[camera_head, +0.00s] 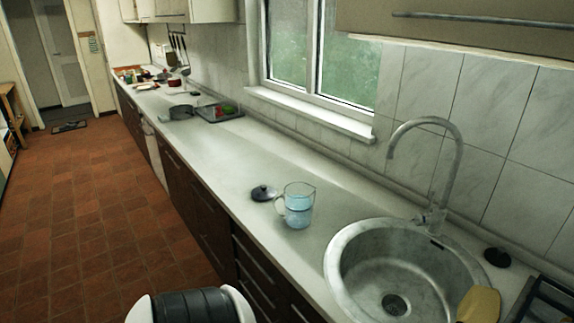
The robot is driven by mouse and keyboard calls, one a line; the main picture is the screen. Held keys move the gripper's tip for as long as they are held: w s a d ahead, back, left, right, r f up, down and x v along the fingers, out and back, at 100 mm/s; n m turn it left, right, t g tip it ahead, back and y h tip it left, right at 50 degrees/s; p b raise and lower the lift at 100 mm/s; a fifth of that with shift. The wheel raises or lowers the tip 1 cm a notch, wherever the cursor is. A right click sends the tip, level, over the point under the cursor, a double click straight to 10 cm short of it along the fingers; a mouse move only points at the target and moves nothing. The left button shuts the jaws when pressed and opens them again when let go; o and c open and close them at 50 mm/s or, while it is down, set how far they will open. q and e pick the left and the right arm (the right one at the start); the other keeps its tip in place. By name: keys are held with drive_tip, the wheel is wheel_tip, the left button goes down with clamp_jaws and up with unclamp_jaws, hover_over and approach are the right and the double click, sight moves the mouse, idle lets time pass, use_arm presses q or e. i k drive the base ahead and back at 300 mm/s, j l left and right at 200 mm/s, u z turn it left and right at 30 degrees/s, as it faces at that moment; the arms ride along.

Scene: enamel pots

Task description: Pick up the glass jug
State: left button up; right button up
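The glass jug (299,205) stands upright on the white countertop (245,170), just left of the sink. It is clear with a bluish tint, and its handle faces left. A small dark lid-like object (263,193) lies on the counter just left of the jug. Neither of my grippers shows in the head view.
A round metal sink (350,262) with a tall curved faucet (443,165) is right of the jug. A yellow item (480,305) and a dark rack (545,304) are at the lower right. A pot (181,112) and a tray (218,113) stand farther back. The counter between is clear.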

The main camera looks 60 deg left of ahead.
sight(293, 207)
drive_tip(key=u, duration=2)
